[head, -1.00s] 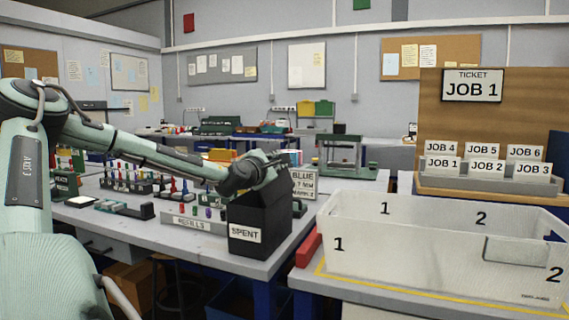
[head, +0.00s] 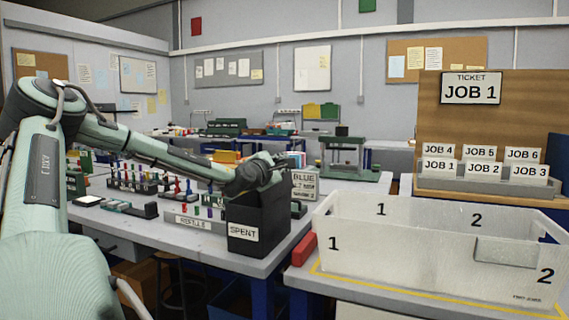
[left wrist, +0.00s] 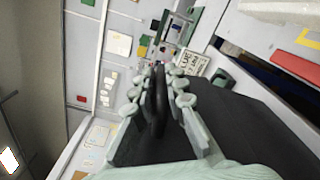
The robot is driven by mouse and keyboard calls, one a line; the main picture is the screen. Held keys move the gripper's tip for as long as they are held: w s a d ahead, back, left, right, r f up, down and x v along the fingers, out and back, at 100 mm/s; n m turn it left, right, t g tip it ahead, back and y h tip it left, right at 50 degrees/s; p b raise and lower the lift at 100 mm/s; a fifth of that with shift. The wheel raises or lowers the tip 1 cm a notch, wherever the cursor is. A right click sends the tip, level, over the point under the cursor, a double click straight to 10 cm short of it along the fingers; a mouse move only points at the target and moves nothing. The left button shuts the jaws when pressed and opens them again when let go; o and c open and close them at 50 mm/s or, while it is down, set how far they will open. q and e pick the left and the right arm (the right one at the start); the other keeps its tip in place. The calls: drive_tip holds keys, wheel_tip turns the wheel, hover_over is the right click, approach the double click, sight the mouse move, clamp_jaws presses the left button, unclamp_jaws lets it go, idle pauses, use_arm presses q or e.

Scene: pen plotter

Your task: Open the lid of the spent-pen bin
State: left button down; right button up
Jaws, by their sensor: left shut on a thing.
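The spent-pen bin (head: 258,218) is a black box with a white SPENT label, standing at the near right corner of the long bench. My left gripper (head: 274,162) is at the top of the bin and hides part of it. In the left wrist view its two fingers (left wrist: 157,92) are closed on a thin black upright piece (left wrist: 156,118), which looks like the handle of the lid. A broad dark surface of the bin (left wrist: 245,115) shows to the right of the fingers. I cannot tell from these views how far the lid is raised. My right gripper is not in view.
A white tub (head: 430,240) stands right of the bin, with a red block (head: 304,249) between them. A refills tray (head: 187,221), pen racks (head: 132,180) and a BLUE sign (head: 305,184) are close by. A ticket board (head: 470,130) stands behind the tub.

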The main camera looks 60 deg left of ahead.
use_arm(q)
drive_tip(key=shift+d+f, duration=0.15)
drive_tip(key=shift+f, duration=0.4)
drive_tip(key=c, duration=1.6)
unclamp_jaws()
drive_tip(key=shift+o, duration=0.2)
drive_tip(key=shift+r, duration=0.25)
drive_tip(key=v, duration=1.2)
